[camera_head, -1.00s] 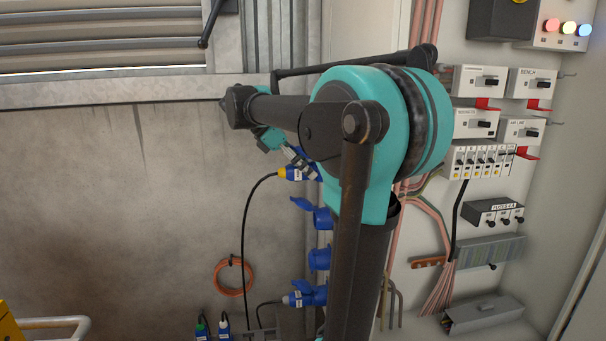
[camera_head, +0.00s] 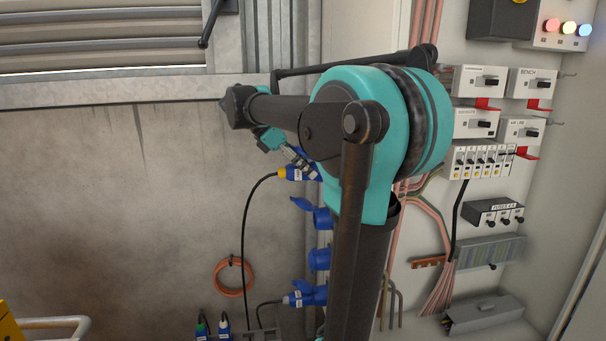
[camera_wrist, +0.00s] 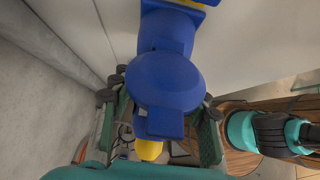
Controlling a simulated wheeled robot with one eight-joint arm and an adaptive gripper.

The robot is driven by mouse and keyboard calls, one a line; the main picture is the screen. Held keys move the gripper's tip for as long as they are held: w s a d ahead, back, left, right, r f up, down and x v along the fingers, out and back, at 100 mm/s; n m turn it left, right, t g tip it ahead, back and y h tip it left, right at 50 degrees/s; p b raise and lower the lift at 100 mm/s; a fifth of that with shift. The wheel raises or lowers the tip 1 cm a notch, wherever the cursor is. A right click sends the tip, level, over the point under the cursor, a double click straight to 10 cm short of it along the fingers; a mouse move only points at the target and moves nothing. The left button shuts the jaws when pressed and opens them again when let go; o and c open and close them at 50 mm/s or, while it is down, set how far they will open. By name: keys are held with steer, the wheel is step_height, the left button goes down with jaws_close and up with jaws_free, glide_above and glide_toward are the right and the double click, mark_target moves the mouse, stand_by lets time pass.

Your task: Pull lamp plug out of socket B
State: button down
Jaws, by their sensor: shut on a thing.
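A blue plug with a yellow cable end (camera_head: 297,173) is at the top of the socket column, with a black cable hanging from it. My gripper (camera_head: 298,156) reaches it from above left and is shut on it. In the wrist view, my gripper's fingers (camera_wrist: 160,100) flank blue parts, including a round blue lid (camera_wrist: 166,80) that hides most of the grip. The yellow cable end (camera_wrist: 149,150) shows below. My arm covers part of the sockets. I cannot read the socket letters or tell whether the plug is still seated.
Below are two blue sockets (camera_head: 321,217) (camera_head: 319,259) and another blue plug (camera_head: 306,295). Two more plugs (camera_head: 212,328) stand at the bottom. An orange cable coil (camera_head: 234,277) hangs on the wall. Switch boxes (camera_head: 479,81) are at right. The wall left of the cable is mostly clear.

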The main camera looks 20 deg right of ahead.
steer(key=shift+a, duration=0.1)
steer(key=shift+w+a, duration=0.2)
steer(key=shift+a, duration=0.75)
steer(key=shift+w+a, duration=0.2)
steer(key=shift+a, duration=0.7)
steer(key=shift+w+a, duration=0.2)
steer(key=shift+a, duration=0.75)
steer(key=c, duration=1.3)
jaws_free()
steer(key=c, duration=0.8)
